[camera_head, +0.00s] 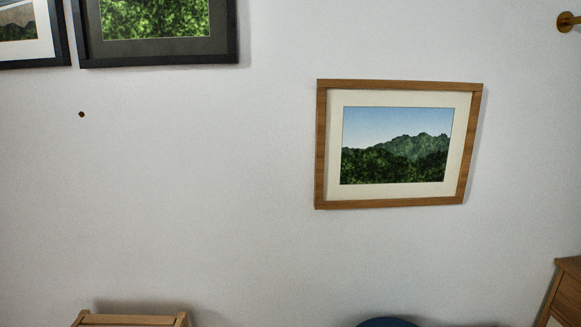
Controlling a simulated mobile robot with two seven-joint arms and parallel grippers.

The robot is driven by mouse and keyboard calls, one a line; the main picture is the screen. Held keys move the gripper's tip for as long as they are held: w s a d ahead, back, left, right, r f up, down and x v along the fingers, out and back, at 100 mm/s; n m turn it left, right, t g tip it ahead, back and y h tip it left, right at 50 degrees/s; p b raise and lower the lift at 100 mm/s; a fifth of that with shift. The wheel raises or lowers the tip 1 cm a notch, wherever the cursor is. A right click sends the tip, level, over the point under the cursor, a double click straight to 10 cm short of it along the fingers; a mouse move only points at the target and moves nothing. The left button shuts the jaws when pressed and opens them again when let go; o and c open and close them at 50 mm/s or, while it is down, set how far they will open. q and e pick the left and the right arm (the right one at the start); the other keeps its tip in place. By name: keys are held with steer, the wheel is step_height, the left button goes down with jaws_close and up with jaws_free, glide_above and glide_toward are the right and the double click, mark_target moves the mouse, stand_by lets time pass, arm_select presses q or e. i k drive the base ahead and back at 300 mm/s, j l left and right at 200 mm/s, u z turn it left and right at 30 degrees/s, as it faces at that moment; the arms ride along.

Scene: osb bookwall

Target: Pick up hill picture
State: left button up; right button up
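The hill picture (396,146) shows green wooded hills under a blue sky. It has a cream mat and a light brown wooden frame (390,203). It is against the white wall, right of the middle of the head view, and looks slightly tilted. Nothing covers its face. What holds it up is hidden behind it. Neither of my grippers shows in this view.
Two dark-framed pictures, one with green foliage (155,24) and one with hills (20,28), are at the upper left. A brown peg (567,22) juts out at the upper right. Wooden furniture shows at the lower left (130,320) and lower right (568,290). A blue rounded object (387,322) is at the bottom.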

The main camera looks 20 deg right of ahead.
mark_target(379, 143)
steer(key=z, duration=1.6)
